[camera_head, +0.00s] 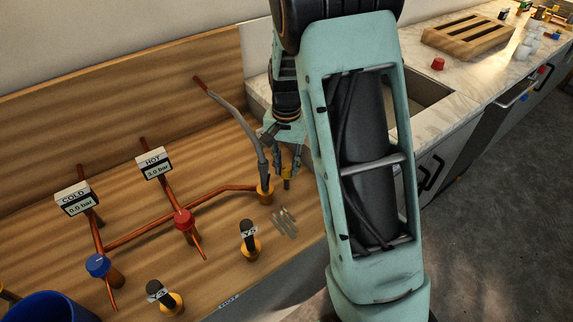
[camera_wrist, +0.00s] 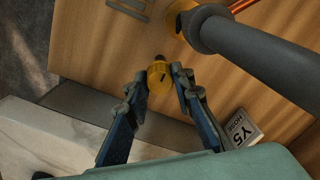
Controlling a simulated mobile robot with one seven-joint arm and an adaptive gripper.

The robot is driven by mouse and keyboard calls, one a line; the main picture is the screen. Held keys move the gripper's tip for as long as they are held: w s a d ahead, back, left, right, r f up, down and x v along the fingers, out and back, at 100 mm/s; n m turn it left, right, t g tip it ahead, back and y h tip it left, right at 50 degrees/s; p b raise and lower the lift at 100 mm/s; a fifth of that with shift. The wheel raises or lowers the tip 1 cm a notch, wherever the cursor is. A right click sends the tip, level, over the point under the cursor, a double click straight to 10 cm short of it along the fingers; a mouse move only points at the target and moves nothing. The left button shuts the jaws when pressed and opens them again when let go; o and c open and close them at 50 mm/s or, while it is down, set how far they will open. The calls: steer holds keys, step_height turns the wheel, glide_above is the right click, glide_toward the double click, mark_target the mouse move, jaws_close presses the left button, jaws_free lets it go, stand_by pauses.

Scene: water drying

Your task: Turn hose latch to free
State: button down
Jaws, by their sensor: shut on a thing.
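The hose latch is a small yellow knob (camera_head: 287,177) at the right of the wooden worktop. In the wrist view the same yellow knob (camera_wrist: 160,80) sits between my fingertips. My gripper (camera_head: 287,168) reaches down onto it, and its fingers are shut on it; the gripper also shows in the wrist view (camera_wrist: 159,82). A grey hose (camera_head: 245,124) with a red end rises just left of my gripper from a yellow fitting (camera_head: 266,190). In the wrist view the hose (camera_wrist: 250,45) crosses the upper right. My fingers partly hide the knob in the head view.
Copper pipes (camera_head: 150,226) carry a red valve (camera_head: 183,220), a blue valve (camera_head: 97,265) and HOT (camera_head: 154,163) and COLD (camera_head: 76,200) gauges. Black-handled valves (camera_head: 249,238) stand in front. A label (camera_wrist: 240,128) reads Y5 HOSE. A sink (camera_head: 420,95) lies to the right.

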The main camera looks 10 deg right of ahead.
mark_target(287, 167)
stand_by(0.3)
steer(key=c, duration=1.7)
jaws_free()
steer(key=shift+o, duration=0.2)
step_height(287, 167, up, 12)
steer(key=shift+d, duration=0.1)
